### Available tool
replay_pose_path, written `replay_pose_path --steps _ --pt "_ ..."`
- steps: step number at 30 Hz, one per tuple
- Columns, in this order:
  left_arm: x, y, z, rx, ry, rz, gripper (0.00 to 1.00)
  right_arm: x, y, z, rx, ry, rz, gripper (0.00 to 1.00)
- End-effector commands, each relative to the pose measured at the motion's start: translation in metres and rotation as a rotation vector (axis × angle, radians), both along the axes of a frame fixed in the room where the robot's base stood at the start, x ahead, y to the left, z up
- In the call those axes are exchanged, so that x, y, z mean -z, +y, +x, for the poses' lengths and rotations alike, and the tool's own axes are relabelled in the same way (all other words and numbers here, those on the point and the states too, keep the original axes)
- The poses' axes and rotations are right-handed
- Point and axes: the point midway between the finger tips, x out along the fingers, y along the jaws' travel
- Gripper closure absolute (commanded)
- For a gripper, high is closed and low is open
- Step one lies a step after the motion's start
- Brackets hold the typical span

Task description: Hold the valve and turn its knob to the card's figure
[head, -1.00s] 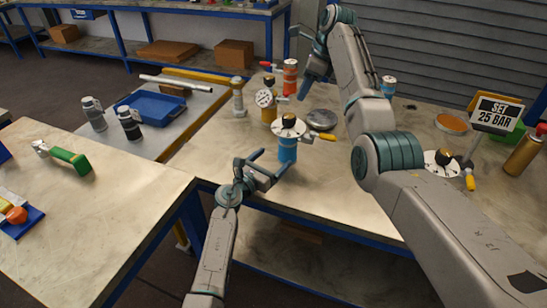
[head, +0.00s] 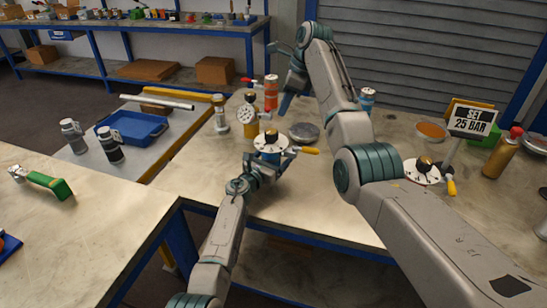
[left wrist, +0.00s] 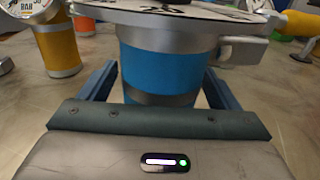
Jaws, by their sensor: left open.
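The valve with a blue body (left wrist: 158,65) stands upright on the bench; in the head view its white dial (head: 262,149) carries a dark knob (head: 271,135) and a yellow handle points right. My left gripper (head: 272,165) is open around the blue body, one finger on each side in the left wrist view (left wrist: 160,85); contact cannot be told. The knob is out of the left wrist view. The card (head: 472,121) reads "SET 25 BAR". My right gripper (head: 277,78) is open and empty, raised behind the valve, its fingers spread.
A gauge on a yellow body (head: 248,116), a red-topped orange vessel (head: 271,94) and a grey disc (head: 304,133) stand near the valve. Another white dial (head: 423,177) with a knob is beside my right arm. The bench front between them is fairly clear.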

Motion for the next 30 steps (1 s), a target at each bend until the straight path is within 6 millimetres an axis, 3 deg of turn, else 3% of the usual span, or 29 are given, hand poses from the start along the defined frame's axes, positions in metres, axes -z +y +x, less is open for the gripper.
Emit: replay_pose_path --steps 5,6,17,30 --pt "-0.0003 -0.0001 0.0001 0.0 0.0 0.0 0.16 0.0 0.0 0.0 0.0 0.0 0.0 0.64" --pt "-0.0002 0.0001 0.0001 0.0 0.0 0.0 0.2 0.0 0.0 0.0 0.0 0.0 0.0 0.64" --pt "-0.0002 0.0003 -0.0001 0.0 0.0 0.0 0.89 0.0 0.0 0.0 0.0 0.0 0.0 0.64" --pt "-0.0001 0.0004 -0.0001 0.0 -0.001 0.001 0.89 0.0 0.0 0.0 0.0 0.0 0.0 0.64"
